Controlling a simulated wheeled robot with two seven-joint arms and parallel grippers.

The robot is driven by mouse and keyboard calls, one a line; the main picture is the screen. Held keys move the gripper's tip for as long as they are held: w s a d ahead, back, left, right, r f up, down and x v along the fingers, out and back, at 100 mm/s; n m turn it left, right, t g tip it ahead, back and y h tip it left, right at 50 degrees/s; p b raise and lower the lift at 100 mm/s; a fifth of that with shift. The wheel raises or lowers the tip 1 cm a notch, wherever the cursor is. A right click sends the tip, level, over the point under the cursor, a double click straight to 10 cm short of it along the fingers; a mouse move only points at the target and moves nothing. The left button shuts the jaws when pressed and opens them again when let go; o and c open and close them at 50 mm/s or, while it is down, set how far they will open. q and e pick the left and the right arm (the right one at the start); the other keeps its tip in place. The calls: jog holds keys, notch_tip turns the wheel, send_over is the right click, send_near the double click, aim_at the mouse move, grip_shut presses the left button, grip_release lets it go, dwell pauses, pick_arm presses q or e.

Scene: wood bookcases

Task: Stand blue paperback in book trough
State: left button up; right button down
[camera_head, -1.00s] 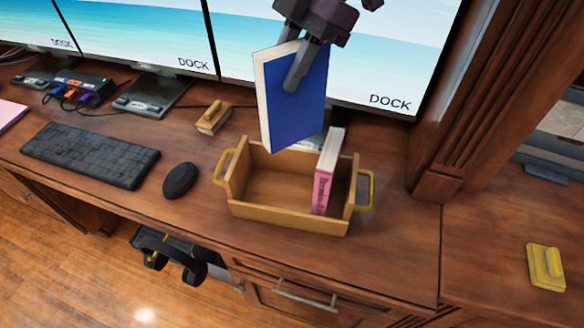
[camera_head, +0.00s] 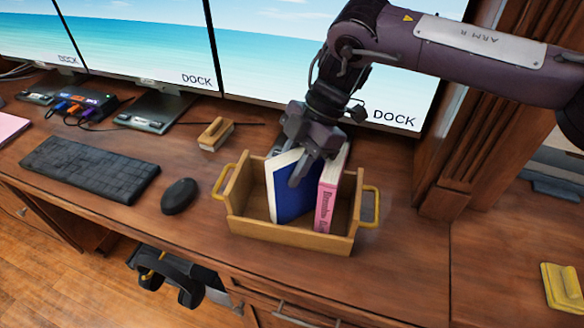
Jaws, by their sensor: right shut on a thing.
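The blue paperback (camera_head: 287,196) is upright inside the wooden book trough (camera_head: 290,236), leaning slightly, with its pale page edges toward the left. My right gripper (camera_head: 310,172) is shut on its upper part from above. A pink book (camera_head: 328,195) stands upright in the trough just right of the blue one; I cannot tell whether they touch. The trough has yellow handles at both ends, and its left part is empty. The blue book's lower edge is hidden behind the trough's front wall. My left gripper is not in view.
A black mouse (camera_head: 179,196) and keyboard (camera_head: 91,167) lie left of the trough. A wood-and-yellow block (camera_head: 216,133) sits behind it to the left. Monitors (camera_head: 300,50) stand close behind. The desk right of the trough is clear up to the wooden pillar (camera_head: 446,190).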

jog(key=shift+f, duration=0.4)
jog(key=c, duration=1.1)
grip_release()
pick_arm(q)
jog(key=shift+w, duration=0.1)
pick_arm(e)
jog(key=p+v, duration=0.1)
jog(key=v, duration=0.9)
jog(key=shift+w+d+r, duration=0.1)
jog(key=shift+r, duration=0.25)
jog(key=shift+w+d+r, duration=0.2)
jog(key=shift+d+r, duration=0.05)
jog(key=shift+r, duration=0.2)
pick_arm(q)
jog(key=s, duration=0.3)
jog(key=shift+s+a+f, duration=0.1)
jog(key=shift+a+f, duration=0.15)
